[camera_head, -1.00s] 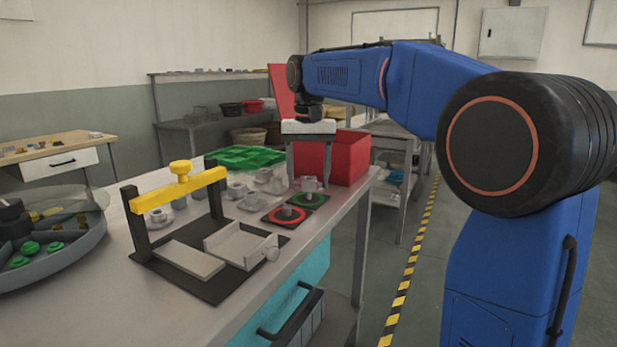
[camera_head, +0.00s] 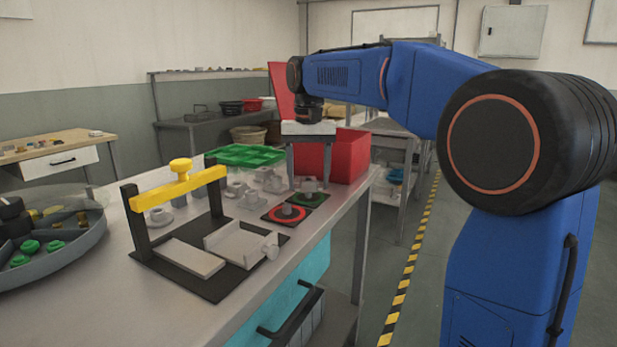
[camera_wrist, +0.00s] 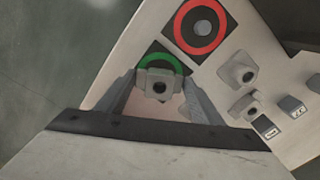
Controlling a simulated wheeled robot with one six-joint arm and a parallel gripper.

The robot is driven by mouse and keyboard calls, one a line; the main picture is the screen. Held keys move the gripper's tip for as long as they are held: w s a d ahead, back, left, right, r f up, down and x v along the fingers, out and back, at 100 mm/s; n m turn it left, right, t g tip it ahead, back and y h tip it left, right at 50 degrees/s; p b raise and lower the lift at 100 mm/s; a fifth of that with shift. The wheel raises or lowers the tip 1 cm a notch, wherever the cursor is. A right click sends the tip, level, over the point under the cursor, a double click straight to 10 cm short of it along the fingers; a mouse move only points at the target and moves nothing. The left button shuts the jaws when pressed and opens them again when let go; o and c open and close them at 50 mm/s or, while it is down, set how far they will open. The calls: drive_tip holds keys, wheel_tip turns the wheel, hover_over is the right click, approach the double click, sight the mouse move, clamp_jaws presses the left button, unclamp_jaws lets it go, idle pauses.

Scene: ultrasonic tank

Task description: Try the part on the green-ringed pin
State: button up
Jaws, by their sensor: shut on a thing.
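My gripper (camera_head: 309,182) is shut on a grey part (camera_head: 310,185) with a hole, above the green-ringed pad (camera_head: 318,203) near the table's right edge. In the wrist view the part (camera_wrist: 158,84) sits between the fingers and covers most of the green ring (camera_wrist: 180,62). The green-ringed pin is hidden behind the part, so I cannot tell whether the part is around the pin or just above it.
A red-ringed pad (camera_head: 287,213) with a grey pin lies beside the green one. Several grey parts (camera_wrist: 238,69) stand close by. A red bin (camera_head: 348,158) and green tray (camera_head: 245,154) are behind. A yellow-barred fixture (camera_head: 180,184) stands in front.

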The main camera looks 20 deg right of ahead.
drive_tip(key=shift+f, duration=1.05)
idle(0.9)
drive_tip(key=shift+r, duration=0.2)
idle(0.9)
drive_tip(key=shift+r, duration=2)
drive_tip(key=shift+r, duration=0.15)
drive_tip(key=shift+r, duration=1.9)
